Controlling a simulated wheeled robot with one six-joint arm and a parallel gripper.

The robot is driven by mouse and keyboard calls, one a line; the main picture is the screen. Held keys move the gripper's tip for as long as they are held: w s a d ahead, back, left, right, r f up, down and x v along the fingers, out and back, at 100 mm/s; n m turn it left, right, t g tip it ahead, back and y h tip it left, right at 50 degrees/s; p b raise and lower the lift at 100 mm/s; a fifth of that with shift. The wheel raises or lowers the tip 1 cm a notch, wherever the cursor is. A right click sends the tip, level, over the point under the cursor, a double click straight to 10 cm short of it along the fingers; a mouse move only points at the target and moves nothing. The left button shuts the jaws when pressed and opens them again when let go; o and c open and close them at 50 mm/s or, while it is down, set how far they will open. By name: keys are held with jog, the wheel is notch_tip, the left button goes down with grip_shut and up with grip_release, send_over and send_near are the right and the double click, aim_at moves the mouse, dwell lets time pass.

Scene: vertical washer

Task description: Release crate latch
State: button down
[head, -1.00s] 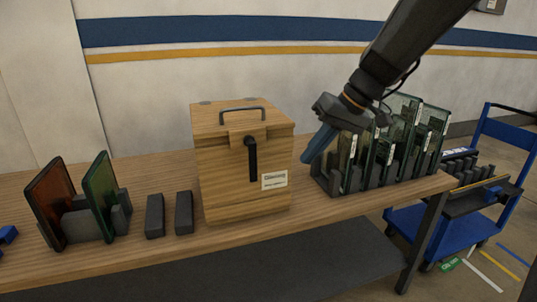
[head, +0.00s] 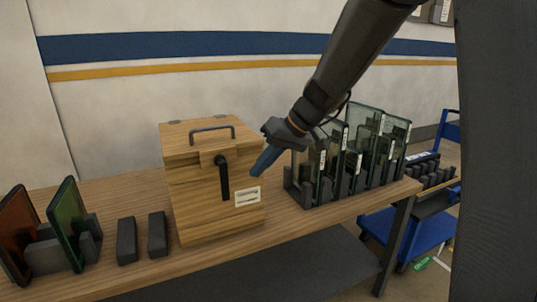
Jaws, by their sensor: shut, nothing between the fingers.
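The wooden crate (head: 188,205) stands on the wooden table, its hinged lid closed, with a grey handle (head: 212,131) on top. My gripper (head: 257,172) is shut and empty. Its blue fingers point down and left, near the crate's upper right front edge in the picture, to the right of the latch and apart from it. I cannot tell the exact gap between the fingers and the crate.
A rack of green glass panels (head: 365,150) stands on the table right of the crate. Two dark blocks (head: 157,235) and a stand with an orange and a green panel (head: 68,222) are at the left. A blue cart (head: 402,232) stands beyond the table's right end.

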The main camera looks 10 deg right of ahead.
aim_at(223, 178)
jog(key=a+f+p, duration=0.2)
jog(key=a, duration=0.3)
jog(key=shift+s+a+f, duration=0.25)
jog(key=shift+a, duration=0.05)
